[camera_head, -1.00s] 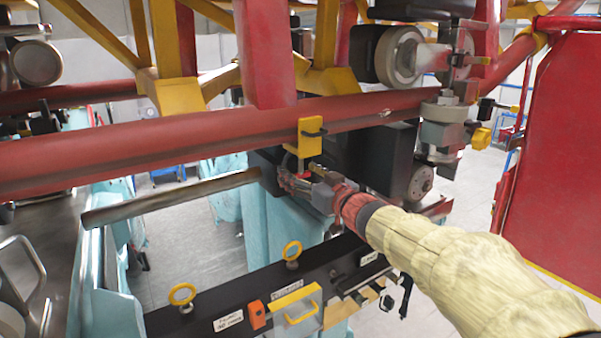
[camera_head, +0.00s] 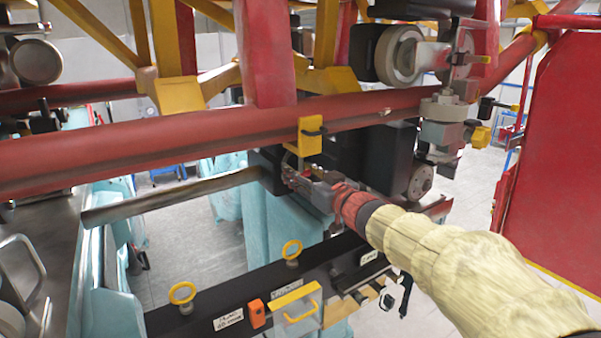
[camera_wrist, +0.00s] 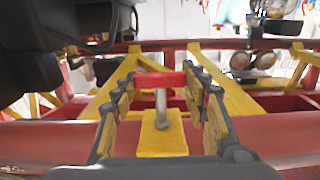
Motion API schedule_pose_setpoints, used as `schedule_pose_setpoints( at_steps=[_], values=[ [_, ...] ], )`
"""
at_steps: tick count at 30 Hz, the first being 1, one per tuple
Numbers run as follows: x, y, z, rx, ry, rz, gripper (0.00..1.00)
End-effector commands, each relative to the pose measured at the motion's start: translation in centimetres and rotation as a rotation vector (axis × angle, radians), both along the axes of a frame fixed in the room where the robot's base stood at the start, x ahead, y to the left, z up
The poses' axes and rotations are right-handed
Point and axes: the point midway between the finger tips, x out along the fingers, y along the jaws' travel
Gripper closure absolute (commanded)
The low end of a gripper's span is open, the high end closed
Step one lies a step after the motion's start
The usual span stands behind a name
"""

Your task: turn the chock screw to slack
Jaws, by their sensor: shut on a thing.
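The yellow chock (camera_head: 310,142) sits against the red tube, and a thin metal screw stem shows below it. In the wrist view the chock is a yellow block (camera_wrist: 163,138) with the grey screw stem (camera_wrist: 161,106) standing from it. A red crossbar (camera_wrist: 158,80) tops the stem. My gripper (camera_head: 290,179) reaches in from the right, just below the chock. In the wrist view its padded fingers (camera_wrist: 160,88) lie on either side of the stem and close on the ends of the red crossbar. In the head view the fingers mostly hide the crossbar.
The red tube (camera_head: 150,146) runs across above my gripper. A dark wheel housing (camera_head: 392,155) stands close to the right. Below is a black panel (camera_head: 230,300) with yellow rings and labels. A grey bar (camera_head: 170,196) extends to the left.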

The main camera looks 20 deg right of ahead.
Motion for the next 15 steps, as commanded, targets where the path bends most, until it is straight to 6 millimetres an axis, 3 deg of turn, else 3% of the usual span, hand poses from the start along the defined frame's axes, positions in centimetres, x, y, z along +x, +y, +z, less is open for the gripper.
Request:
schedule_pose_setpoints(
  at_steps=[15],
  values=[
    [0.14,0.01,0.04,-0.003,-0.009,-0.059,0.81]
  ],
)
